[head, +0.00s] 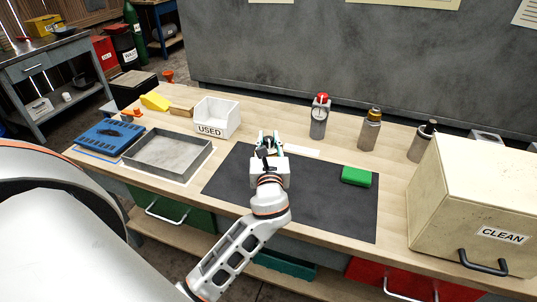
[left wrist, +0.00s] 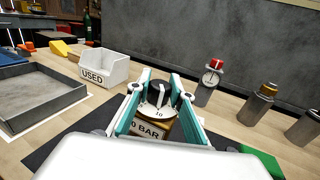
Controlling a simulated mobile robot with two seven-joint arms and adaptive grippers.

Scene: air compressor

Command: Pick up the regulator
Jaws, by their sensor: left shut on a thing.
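The regulator (left wrist: 157,112) has a dark knob, a white dial ring marked 10 and a brass-coloured body with a "BAR" label whose left end is cut off. In the left wrist view it sits between the two teal-and-white fingers of my left gripper (left wrist: 158,93), which is shut on it. In the head view my left gripper (head: 269,143) is over the back edge of the black mat (head: 310,205), and the regulator's dark top shows between its fingers. Its lower part is hidden by the gripper. My right gripper is not in view.
A white "USED" bin (head: 215,118) and a grey tray (head: 168,154) stand to the left. A red-topped gauge unit (head: 319,117) and two grey cylinders (head: 369,131) stand behind. A green block (head: 356,176) lies on the mat. A "CLEAN" box (head: 470,205) is at the right.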

